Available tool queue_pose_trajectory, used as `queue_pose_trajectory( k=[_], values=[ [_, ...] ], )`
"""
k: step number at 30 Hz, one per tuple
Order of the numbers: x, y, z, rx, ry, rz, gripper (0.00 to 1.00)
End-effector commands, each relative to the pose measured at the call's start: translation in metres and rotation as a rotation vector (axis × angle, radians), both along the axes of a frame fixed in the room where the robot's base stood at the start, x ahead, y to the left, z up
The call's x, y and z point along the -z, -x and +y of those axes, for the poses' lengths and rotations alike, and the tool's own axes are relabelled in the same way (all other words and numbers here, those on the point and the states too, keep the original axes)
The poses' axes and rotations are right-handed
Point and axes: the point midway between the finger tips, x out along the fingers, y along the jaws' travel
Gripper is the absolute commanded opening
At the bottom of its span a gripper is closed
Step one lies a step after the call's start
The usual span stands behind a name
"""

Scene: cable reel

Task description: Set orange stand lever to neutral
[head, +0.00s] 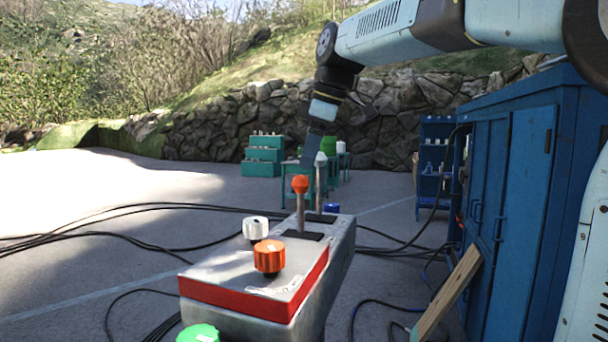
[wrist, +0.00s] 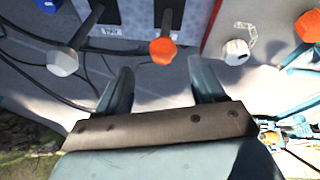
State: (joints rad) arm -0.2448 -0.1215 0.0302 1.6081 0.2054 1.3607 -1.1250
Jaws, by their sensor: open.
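The orange stand lever (head: 300,200) rises from a dark slot plate on the grey and red control stand (head: 255,298). It looks close to upright, with an orange knob on top. A white-knobbed lever (head: 320,175) stands just behind it. My gripper (head: 308,163) hangs above the levers, pointing down, its fingers seen edge-on. In the wrist view my gripper (wrist: 161,66) has its two fingers spread with nothing between them. The orange lever's knob (wrist: 163,50) appears in line with the gap, just past the fingertips. The white lever's knob (wrist: 62,61) is left of the fingers.
Black cables (head: 120,212) cross the ground. Open paving lies left.

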Motion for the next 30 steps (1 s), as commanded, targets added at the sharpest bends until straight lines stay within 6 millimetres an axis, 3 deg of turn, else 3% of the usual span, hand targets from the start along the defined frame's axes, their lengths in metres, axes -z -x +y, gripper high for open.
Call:
queue_pose_trajectory(
  k=[3, 10, 26, 30],
  values=[
    [-0.018, 0.004, -0.005, -0.001, 0.0, -0.002, 0.69],
    [-0.036, 0.007, -0.01, -0.001, 0.0, -0.001, 0.69],
    [-0.037, 0.009, -0.012, 0.006, 0.0, 0.0, 0.69],
    [-0.027, 0.021, -0.026, 0.095, -0.007, 0.003, 0.69]
  ],
)
